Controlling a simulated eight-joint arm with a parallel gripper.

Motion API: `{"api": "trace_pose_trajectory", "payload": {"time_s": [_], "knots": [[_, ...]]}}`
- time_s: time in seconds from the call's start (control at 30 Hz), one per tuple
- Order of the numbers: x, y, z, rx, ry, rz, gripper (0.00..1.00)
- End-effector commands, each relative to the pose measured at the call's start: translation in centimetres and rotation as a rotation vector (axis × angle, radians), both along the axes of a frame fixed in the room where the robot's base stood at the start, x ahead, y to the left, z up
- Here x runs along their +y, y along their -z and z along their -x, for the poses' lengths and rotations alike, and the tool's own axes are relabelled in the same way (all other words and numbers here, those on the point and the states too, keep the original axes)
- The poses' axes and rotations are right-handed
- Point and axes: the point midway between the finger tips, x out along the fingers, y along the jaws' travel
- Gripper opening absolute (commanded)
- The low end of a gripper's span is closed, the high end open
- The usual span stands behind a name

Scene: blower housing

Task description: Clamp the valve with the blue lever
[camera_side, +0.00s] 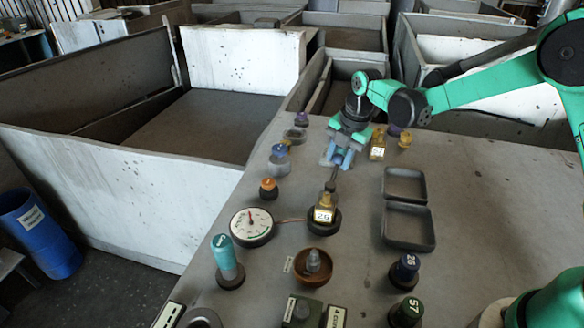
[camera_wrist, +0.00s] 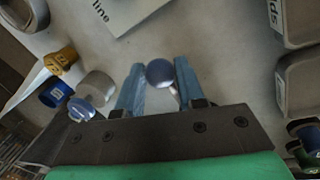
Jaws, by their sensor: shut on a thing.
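My gripper (camera_side: 341,160) has blue fingers, which sit low over the table near its far middle. In the wrist view, the fingers (camera_wrist: 160,90) stand on either side of a rounded, shiny blue knob (camera_wrist: 161,73) and are shut on it. I cannot tell whether the knob is the end of the valve's blue lever. Another blue-topped piece (camera_side: 279,152) on a grey base stands left of my gripper.
Yellow-brown pieces (camera_side: 377,147) stand close on the right. Two shallow grey trays (camera_side: 434,228) lie further right.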

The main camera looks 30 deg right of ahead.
Motion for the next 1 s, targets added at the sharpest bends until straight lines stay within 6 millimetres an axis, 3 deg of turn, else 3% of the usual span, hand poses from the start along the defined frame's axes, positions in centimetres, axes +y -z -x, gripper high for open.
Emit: {"api": "trace_pose_trajectory", "payload": {"time_s": [0.47, 0.5, 0.57, 0.87, 1.0], "knots": [[0.1, 0.0, -0.1, -0.003, -0.015, -0.001, 0.00], [0.1, 0.0, -0.1, -0.003, -0.015, -0.001, 0.45], [0.1, 0.0, -0.1, -0.003, -0.015, -0.001, 0.62], [0.1, -0.1, -0.1, -0.001, -0.013, -0.001, 0.64], [0.0, -1.1, 0.1, -0.001, -0.013, -0.001, 0.64]]}}
